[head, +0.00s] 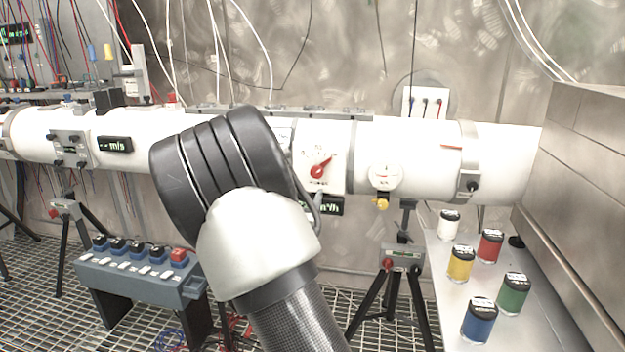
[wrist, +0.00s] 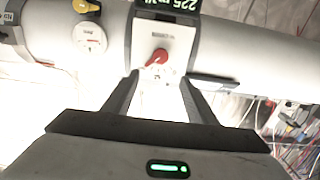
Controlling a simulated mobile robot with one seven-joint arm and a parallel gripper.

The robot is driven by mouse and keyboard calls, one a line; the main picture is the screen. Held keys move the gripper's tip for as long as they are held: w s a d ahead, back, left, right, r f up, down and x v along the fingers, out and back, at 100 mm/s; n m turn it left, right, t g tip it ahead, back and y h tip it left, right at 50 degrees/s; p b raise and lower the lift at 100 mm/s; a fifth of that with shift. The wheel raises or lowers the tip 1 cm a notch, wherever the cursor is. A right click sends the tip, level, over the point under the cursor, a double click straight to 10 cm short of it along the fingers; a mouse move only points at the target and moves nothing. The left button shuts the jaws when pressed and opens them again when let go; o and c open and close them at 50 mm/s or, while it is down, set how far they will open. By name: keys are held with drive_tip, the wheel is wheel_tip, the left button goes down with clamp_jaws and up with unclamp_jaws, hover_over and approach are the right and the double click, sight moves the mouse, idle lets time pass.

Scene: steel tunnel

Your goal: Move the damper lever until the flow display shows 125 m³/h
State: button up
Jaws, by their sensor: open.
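The red damper lever (head: 320,168) sits on a white dial plate (head: 334,183) on the white pipe, its tip pointing up and right in the head view. In the wrist view, which is upside down, the lever (wrist: 156,57) lies just beyond my gripper (wrist: 160,78). My gripper is open, its fingers spread at either side of the plate's scale, with nothing between them gripped. Touching cannot be told. The flow display (head: 330,207) is partly hidden by my arm in the head view. In the wrist view the display (wrist: 170,5) is cut off, and its digits appear to read 225.
A small gauge (head: 385,177) with a yellow knob (head: 382,204) is right of the dial. A m/s display (head: 115,145) is on the pipe's left. A side table (head: 440,300) holds several coloured jars. A tripod (head: 400,262) and blue switch box (head: 140,275) stand below.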

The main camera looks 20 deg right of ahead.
sight(315, 172)
drive_tip(key=b+x, duration=0.2)
drive_tip(key=x, duration=1.3)
drive_tip(key=c, duration=1.1)
drive_tip(key=shift+o, duration=0.2)
drive_tip(key=n+p, duration=0.2)
drive_tip(key=n, duration=0.3)
drive_tip(key=shift+a+p, duration=0.1)
drive_tip(key=shift+p, duration=0.25)
drive_tip(key=shift+f+n+p, duration=0.15)
drive_tip(key=shift+n+p, duration=0.35)
drive_tip(key=shift+n, duration=1.9)
